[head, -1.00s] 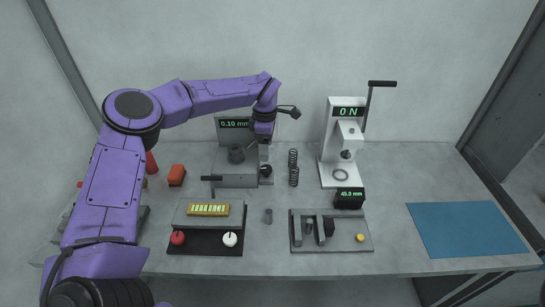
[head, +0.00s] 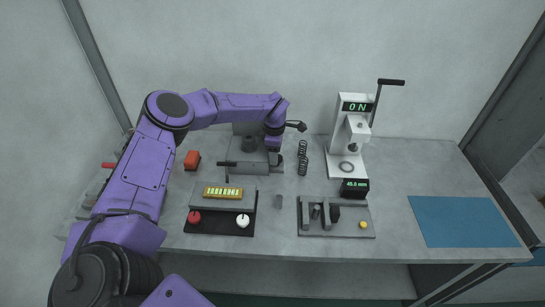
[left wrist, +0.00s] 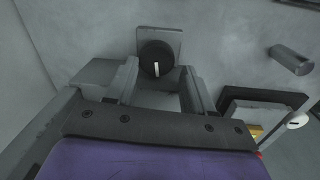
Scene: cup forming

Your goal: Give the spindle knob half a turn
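The spindle knob (left wrist: 155,58) is a round black knob with a white pointer mark, in front of a grey plate in the left wrist view. The mark runs from near its middle towards the lower edge of the picture. My left gripper (left wrist: 160,80) is open, one finger to each side of the knob's line, with no visible contact. In the head view my left gripper (head: 274,144) is low at the right end of the grey spindle device (head: 240,170). It largely hides the knob there. My right gripper is not in view.
A white press (head: 346,140) with a lever is farther right. A control box (head: 222,222) with red and white knobs and a slotted fixture (head: 350,222) lie in front. A blue mat (head: 465,222) is at right.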

